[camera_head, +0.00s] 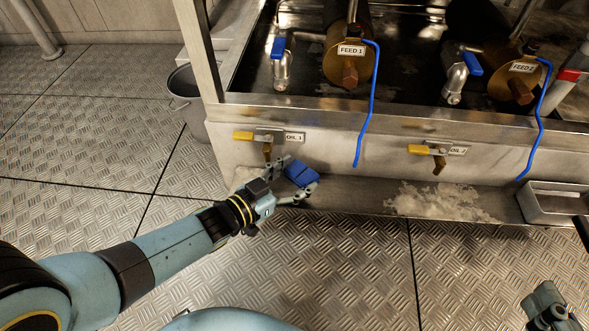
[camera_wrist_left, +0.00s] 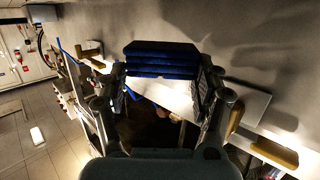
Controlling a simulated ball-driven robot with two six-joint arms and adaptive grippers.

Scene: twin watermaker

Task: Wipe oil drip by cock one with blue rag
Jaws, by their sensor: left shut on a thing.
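The blue rag (camera_head: 301,175) is folded and held between the fingers of my left gripper (camera_head: 299,178), which is shut on it. The rag also shows in the left wrist view (camera_wrist_left: 160,60), across the fingertips. Oil cock one (camera_head: 267,140), with a yellow lever and brass spout beside the OIL 1 label, sits on the metal front just above and left of the rag. I cannot make out an oil drip by it; my gripper and rag cover part of the ledge below. My right gripper (camera_head: 548,306) is at the lower right corner, away from the front; its jaws are unclear.
A second oil cock (camera_head: 435,152) is further right, above a pale stain (camera_head: 440,202) on the ledge. A metal tray (camera_head: 552,203) stands at the right end. Blue hoses (camera_head: 369,105) hang over the front. A grey bucket (camera_head: 187,102) stands left. The floor is clear.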

